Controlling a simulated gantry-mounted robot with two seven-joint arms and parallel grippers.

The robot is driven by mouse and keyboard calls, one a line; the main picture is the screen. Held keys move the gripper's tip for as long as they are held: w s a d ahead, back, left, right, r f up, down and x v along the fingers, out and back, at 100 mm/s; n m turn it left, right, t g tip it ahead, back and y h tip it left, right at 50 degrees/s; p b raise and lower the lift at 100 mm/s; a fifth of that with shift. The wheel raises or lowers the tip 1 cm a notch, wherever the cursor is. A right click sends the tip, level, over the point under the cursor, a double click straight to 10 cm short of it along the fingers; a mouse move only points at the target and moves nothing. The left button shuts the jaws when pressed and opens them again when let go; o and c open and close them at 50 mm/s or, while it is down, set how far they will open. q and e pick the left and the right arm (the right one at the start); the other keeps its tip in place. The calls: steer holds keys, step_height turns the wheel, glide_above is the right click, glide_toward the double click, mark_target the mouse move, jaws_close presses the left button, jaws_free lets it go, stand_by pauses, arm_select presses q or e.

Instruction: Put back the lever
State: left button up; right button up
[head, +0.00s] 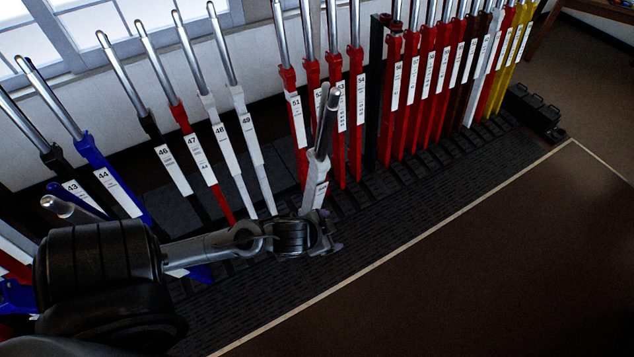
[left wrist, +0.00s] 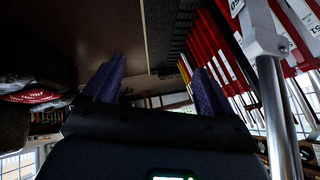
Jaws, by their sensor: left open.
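A white lever (head: 315,170) with a steel handle leans forward out of the row, near the middle of the head view. In the left wrist view a white lever (left wrist: 263,40) with a steel handle stands at the right, outside the fingers. My left gripper (head: 333,231) is low in front of the frame, just below the leaning lever in the picture. Its purple fingers are spread with nothing between them in the left wrist view (left wrist: 160,68). Whether it touches the lever cannot be told. My right gripper is not in view.
Red levers (head: 420,95) and yellow levers (head: 512,60) stand close together at the right. White, red, black and blue levers (head: 108,180) stand at the left. Another steel handle (head: 70,208) sticks forward at the far left. The brown floor (head: 480,270) in front is clear.

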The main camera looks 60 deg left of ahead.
arm_select(q)
steer(key=s+d+g+h, duration=0.2)
steer(key=s+d+g, duration=0.1)
steer(key=s+d, duration=0.6)
steer(key=shift+d+f+n+g, duration=0.3)
steer(key=shift+d+f+g, duration=0.1)
steer(key=shift+d, duration=0.15)
